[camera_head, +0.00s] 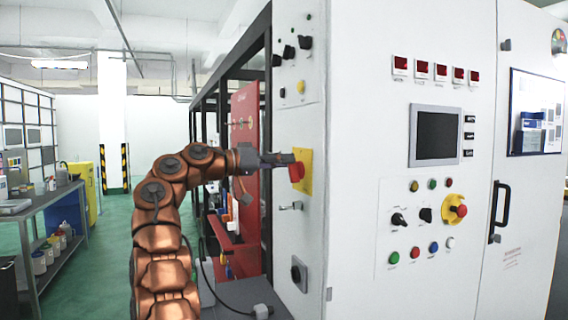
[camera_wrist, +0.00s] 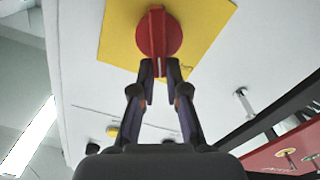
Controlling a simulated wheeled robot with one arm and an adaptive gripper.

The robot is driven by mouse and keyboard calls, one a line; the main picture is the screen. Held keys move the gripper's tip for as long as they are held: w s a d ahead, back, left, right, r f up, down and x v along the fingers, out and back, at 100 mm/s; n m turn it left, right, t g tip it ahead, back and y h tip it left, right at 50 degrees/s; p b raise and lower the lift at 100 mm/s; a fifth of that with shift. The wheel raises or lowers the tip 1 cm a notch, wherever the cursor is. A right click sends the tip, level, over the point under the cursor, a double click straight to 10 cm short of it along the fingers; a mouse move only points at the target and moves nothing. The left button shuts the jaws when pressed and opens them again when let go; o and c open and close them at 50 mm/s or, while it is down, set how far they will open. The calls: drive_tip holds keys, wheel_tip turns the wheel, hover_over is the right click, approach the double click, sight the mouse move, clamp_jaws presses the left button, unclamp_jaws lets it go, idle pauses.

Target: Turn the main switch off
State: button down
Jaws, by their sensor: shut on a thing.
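The main switch (camera_head: 297,172) is a red rotary knob on a yellow plate (camera_head: 306,160), on the narrow side face of the white cabinet. In the wrist view the red knob (camera_wrist: 158,34) is at the top centre on its yellow plate (camera_wrist: 115,35), with a raised grip bar across its round base. My gripper (camera_head: 287,160) reaches it from the left in the head view. In the wrist view both fingers of my gripper (camera_wrist: 160,68) are close together at the lower end of the bar and shut on it. The exact contact is partly hidden by the fingertips.
The cabinet's front carries a screen (camera_head: 436,135), several buttons and a red emergency stop (camera_head: 460,211) on yellow. A small handle (camera_head: 290,206) and a black socket (camera_head: 298,273) sit below the switch. A red panel (camera_head: 245,140) stands behind my arm. A grey workbench (camera_head: 40,195) is at left.

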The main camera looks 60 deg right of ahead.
drive_tip(key=shift+w+d+f+n+p, duration=0.15)
drive_tip(key=shift+w+n, duration=0.05)
drive_tip(key=shift+n, duration=0.95)
drive_tip(key=shift+w+d+f+n+p, duration=0.1)
drive_tip(key=shift+w+n+p, duration=0.05)
drive_tip(key=shift+n, duration=1)
drive_tip(key=shift+w+d+f+n+p, duration=0.15)
drive_tip(key=shift+n+p, duration=0.35)
drive_tip(key=shift+n, duration=0.3)
drive_tip(key=shift+f+n, duration=0.2)
drive_tip(key=shift+n, duration=0.1)
drive_tip(key=c, duration=1.2)
unclamp_jaws()
drive_tip(key=shift+v, duration=6.05)
